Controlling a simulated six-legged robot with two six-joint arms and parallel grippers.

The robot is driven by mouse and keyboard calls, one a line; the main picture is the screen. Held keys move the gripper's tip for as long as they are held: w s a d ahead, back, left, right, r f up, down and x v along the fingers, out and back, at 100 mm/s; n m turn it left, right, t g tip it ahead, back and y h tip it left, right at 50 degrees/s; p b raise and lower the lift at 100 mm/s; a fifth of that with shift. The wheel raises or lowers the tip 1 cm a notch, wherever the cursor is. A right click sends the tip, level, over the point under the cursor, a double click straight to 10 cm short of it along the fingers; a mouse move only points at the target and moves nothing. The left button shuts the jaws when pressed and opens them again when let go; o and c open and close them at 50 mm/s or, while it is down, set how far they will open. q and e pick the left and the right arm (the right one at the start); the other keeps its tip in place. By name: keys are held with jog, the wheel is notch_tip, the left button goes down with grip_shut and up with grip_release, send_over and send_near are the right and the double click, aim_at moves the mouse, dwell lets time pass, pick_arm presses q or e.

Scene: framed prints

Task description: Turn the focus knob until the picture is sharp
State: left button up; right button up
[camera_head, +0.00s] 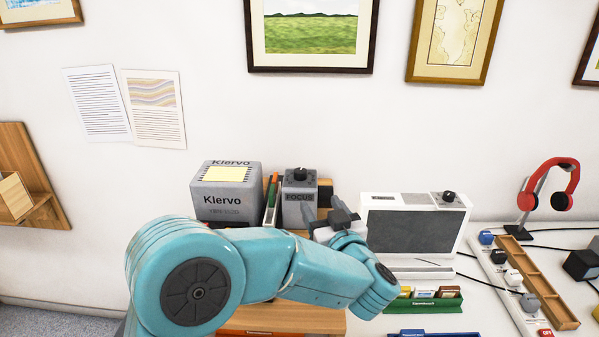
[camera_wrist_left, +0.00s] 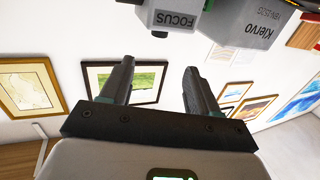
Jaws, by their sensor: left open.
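The grey FOCUS box (camera_head: 299,210) stands on a wooden stand, with a black focus knob (camera_head: 299,174) on top. In the left wrist view the FOCUS box (camera_wrist_left: 178,18) appears upside down at the top, its knob (camera_wrist_left: 159,34) pointing down in the picture. My left gripper (camera_head: 338,205) is just right of the box in the head view. In the wrist view its fingers (camera_wrist_left: 156,78) are apart with nothing between them, and the knob is beyond the tips. A white-framed screen (camera_head: 410,229) stands to the right; its face looks plain dark grey. My right gripper is not in view.
A grey Klervo box (camera_head: 226,198) stands left of the FOCUS box, with pens between them. The white-framed unit has another black knob (camera_head: 448,196) on top. A green card tray (camera_head: 430,303), a power strip and red headphones (camera_head: 560,180) are on the right.

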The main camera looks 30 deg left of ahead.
aim_at(299, 174)
pick_arm(q)
jog(key=p+x, duration=0.2)
jog(key=x, duration=1.1)
jog(key=shift+w+a+p, duration=0.2)
jog(key=shift+w+p, duration=0.05)
jog(key=shift+p, duration=0.05)
jog(key=shift+w+a, duration=0.25)
jog(key=shift+a, duration=0.2)
jog(key=shift+f, duration=0.1)
jog(key=shift+c, duration=0.2)
jog(key=c, duration=1)
jog(key=m+t+h+b, duration=0.1)
jog(key=b, duration=0.1)
jog(key=m+t+h+b, duration=0.1)
jog(key=h+b, duration=0.1)
jog(key=m+t+h+b, duration=0.1)
jog(key=m+t+b, duration=0.1)
jog(key=shift+s+a+f+h, duration=0.2)
jog(key=shift+a+h, duration=0.1)
jog(key=shift+h, duration=0.1)
jog(key=shift+r+m+t+h+b, duration=0.2)
jog(key=shift+m+t+h+b, duration=0.15)
jog(key=shift+h, duration=0.25)
jog(key=shift+r, duration=0.15)
